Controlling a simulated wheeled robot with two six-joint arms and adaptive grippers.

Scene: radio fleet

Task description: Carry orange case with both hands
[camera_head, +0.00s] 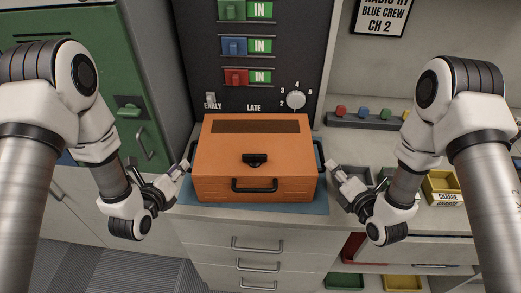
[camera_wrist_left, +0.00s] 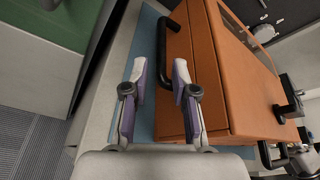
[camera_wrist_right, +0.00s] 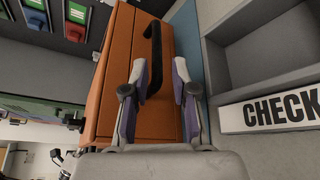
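The orange case (camera_head: 258,165) sits upright on a blue mat (camera_head: 262,208) on the counter. It has a black front handle (camera_head: 254,184), a black latch and a black handle on each side. My left gripper (camera_head: 183,168) is open beside the case's left side. In the left wrist view, the left side handle (camera_wrist_left: 165,52) is just ahead of the parted fingers (camera_wrist_left: 158,75). My right gripper (camera_head: 334,172) is open beside the right side. In the right wrist view, the right side handle (camera_wrist_right: 152,55) reaches in line with the gap between the parted fingers (camera_wrist_right: 158,75).
A black panel (camera_head: 270,85) with colored switches and a dial stands behind the case. A green cabinet (camera_head: 140,60) is at the left. Grey trays and a yellow bin (camera_head: 440,188) lie at the right. Drawers (camera_head: 257,245) are below the counter.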

